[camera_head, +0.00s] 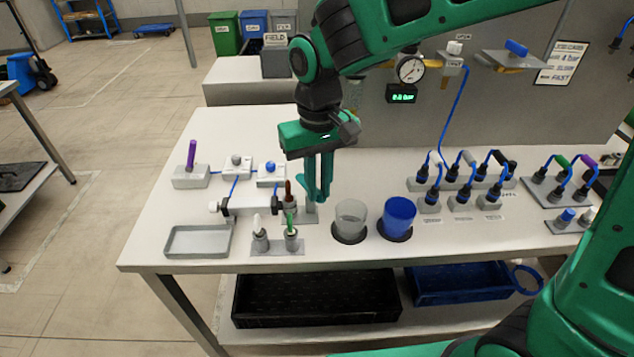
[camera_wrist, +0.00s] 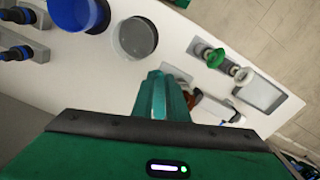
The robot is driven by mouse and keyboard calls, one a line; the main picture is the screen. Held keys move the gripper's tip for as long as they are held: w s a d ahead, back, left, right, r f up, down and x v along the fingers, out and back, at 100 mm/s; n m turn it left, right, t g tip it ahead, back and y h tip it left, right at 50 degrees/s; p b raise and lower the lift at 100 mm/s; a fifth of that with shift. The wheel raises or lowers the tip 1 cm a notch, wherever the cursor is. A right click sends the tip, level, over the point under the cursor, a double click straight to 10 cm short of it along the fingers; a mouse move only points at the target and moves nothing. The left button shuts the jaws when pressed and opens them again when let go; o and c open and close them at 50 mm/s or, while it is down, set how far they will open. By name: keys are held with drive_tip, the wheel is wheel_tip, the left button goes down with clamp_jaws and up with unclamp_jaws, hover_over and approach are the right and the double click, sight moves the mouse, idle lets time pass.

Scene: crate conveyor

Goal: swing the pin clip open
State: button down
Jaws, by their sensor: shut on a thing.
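My gripper (camera_head: 318,198) points down over the table, its two teal fingers close together. It is shut on the pin clip, which the fingers mostly hide. A small grey part (camera_head: 311,208) shows right at the fingertips, beside the brown-handled piece (camera_head: 289,196). A reddish-brown part (camera_wrist: 192,101) shows just right of the fingers.
A clear grey cup (camera_head: 351,217) and a blue cup (camera_head: 398,214) stand close to the right. A green-topped connector (camera_head: 291,238) and a white-topped one (camera_head: 260,238) stand in front. A grey tray (camera_head: 198,241) lies front left. Several blue-cabled plugs stand at the right.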

drive_tip(key=shift+a, duration=0.1)
idle(0.3)
drive_tip(key=c, duration=1.7)
unclamp_jaws()
drive_tip(key=shift+c, duration=0.2)
drive_tip(key=shift+r, duration=0.15)
wheel_tip(320, 180, up, 10)
drive_tip(key=shift+r, duration=0.25)
drive_tip(key=shift+w, duration=0.1)
